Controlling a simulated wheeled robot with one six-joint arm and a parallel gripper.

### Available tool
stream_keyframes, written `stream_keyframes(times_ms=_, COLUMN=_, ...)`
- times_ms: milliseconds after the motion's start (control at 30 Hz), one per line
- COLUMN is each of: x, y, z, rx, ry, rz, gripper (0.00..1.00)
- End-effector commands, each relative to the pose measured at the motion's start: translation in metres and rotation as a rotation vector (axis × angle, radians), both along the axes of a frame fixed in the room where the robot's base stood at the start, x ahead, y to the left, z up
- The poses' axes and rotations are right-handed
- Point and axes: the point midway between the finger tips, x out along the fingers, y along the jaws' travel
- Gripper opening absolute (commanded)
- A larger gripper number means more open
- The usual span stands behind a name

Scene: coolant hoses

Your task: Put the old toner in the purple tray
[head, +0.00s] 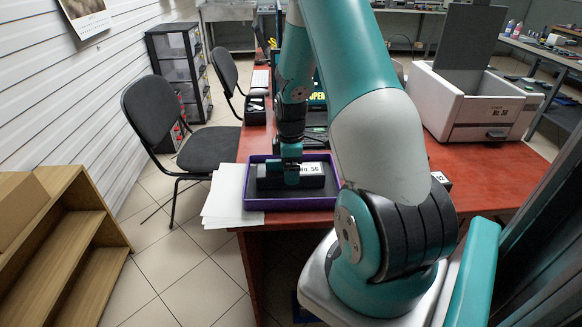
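The old toner (312,171), a black box-like cartridge with a white label that seems to read No. 56, is inside the purple tray (290,204). The tray stands on the front left part of the red-brown desk. Whether the toner rests on the tray floor is also unclear.
A white printer (474,104) with its lid raised stands on the right of the desk. White papers (230,199) lie left of the tray. A laptop (316,103) is partly hidden behind my arm. A black chair (187,135) stands left, beyond a wooden shelf (70,250).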

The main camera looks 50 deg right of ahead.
Motion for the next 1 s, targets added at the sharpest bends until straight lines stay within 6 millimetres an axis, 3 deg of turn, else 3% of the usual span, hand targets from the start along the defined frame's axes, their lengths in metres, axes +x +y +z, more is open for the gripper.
stream_keyframes(times_ms=433, x=0.001, y=0.000, z=0.091, rx=-0.004, ry=-0.005, rz=0.001, gripper=0.95)
stream_keyframes(times_ms=600, x=0.001, y=0.000, z=0.110, rx=-0.002, ry=-0.003, rz=0.001, gripper=0.95)
stream_keyframes(times_ms=800, x=0.002, y=0.004, z=0.117, rx=0.000, ry=-0.004, rz=0.002, gripper=0.95)
stream_keyframes(times_ms=867, x=0.006, y=0.017, z=0.122, rx=0.006, ry=-0.013, rz=0.002, gripper=0.95)
stream_keyframes(times_ms=900, x=0.010, y=0.034, z=0.129, rx=0.013, ry=-0.026, rz=0.003, gripper=0.95)
stream_keyframes(times_ms=967, x=0.017, y=0.070, z=0.143, rx=0.033, ry=-0.049, rz=-0.001, gripper=0.95)
stream_keyframes(times_ms=1000, x=0.019, y=0.102, z=0.154, rx=0.052, ry=-0.067, rz=-0.005, gripper=0.95)
